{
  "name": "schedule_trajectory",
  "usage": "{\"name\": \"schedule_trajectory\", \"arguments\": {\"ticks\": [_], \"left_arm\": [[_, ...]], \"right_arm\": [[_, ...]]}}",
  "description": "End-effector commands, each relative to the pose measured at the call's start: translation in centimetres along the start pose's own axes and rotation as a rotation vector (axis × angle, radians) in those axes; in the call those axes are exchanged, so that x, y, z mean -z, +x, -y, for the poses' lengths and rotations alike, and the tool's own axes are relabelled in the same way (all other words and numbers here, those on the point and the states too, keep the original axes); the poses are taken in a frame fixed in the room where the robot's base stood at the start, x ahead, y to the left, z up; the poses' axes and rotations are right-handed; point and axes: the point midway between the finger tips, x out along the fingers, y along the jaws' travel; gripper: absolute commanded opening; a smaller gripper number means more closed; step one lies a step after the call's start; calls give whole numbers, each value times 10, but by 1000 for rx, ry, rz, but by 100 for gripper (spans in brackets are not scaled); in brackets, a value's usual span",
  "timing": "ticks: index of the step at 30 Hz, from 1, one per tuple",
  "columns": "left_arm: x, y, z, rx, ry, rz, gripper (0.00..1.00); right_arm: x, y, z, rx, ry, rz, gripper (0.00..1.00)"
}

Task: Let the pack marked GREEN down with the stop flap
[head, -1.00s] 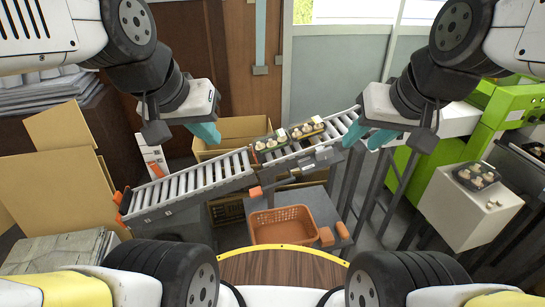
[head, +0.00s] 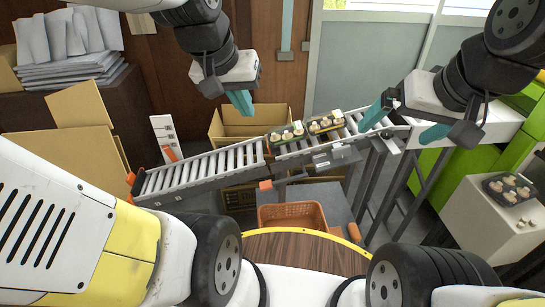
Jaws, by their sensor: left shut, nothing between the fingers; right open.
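Two dark packs of mushrooms sit on the sloping roller conveyor (head: 203,168). The left pack (head: 286,135) has green on its edge. The right pack (head: 326,123), just uphill of it, has a yellow-orange edge. An orange handle-like block (head: 265,185) hangs below the conveyor near the joint between its sections; I cannot tell whether it belongs to the stop flap. The flap itself is not clear. My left gripper (head: 242,102) is shut and empty, above and left of the green-marked pack. My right gripper (head: 405,122) is open at the conveyor's upper right end, apart from both packs.
An orange basket (head: 292,217) stands below the conveyor. A cardboard box (head: 245,120) is behind it. Another mushroom pack (head: 508,189) lies on a white block (head: 475,215) at right, near a green machine (head: 460,170). The lower conveyor rollers are clear.

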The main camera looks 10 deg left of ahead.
Motion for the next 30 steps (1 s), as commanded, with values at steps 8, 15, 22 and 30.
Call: {"name": "schedule_trajectory", "arguments": {"ticks": [8, 15, 22, 30], "left_arm": [[52, 95, 31, 38, -93, 161, 0], [66, 199, 64, 20, -192, 284, 0], [55, 287, 87, -21, -288, 368, 0], [45, 326, 95, -44, -336, 400, 0]], "right_arm": [[0, 0, 0, 0, 0, 0, 100], [0, 0, 0, 0, 0, 0, 100], [0, 0, 0, 0, 0, 0, 100], [0, 0, 0, 0, 0, 0, 100]]}}
